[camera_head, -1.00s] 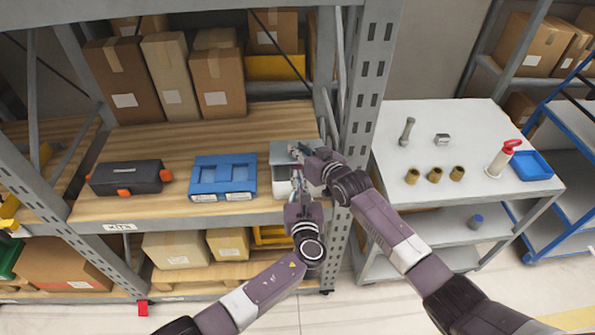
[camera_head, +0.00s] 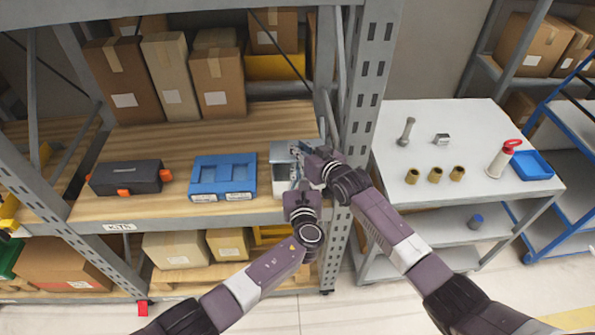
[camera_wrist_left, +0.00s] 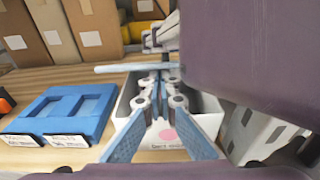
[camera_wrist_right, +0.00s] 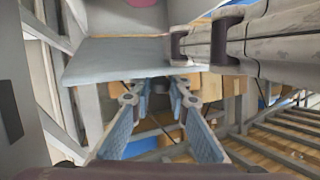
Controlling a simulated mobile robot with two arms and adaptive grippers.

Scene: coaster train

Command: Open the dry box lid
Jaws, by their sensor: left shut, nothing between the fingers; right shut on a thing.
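The dry box (camera_head: 287,186) is a small white box at the right end of the wooden shelf. Its front, with a label and a pink spot, shows in the left wrist view (camera_wrist_left: 150,141). Its pale grey-blue lid (camera_head: 279,152) shows nearly edge-on above the box in the left wrist view (camera_wrist_left: 122,68), apparently raised. A pale flat panel, likely the lid, fills the upper left of the right wrist view (camera_wrist_right: 112,62). My right gripper (camera_head: 298,150) is shut at the lid; the exact grip is hidden. My left gripper (camera_head: 297,172) is shut and empty over the box's front.
A blue tray-like case (camera_head: 222,176) and a black case with orange latches (camera_head: 126,178) stand left of the box. A shelf upright (camera_head: 368,90) is close on the right. A white table (camera_head: 455,140) beyond it holds small parts. Cartons stand behind.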

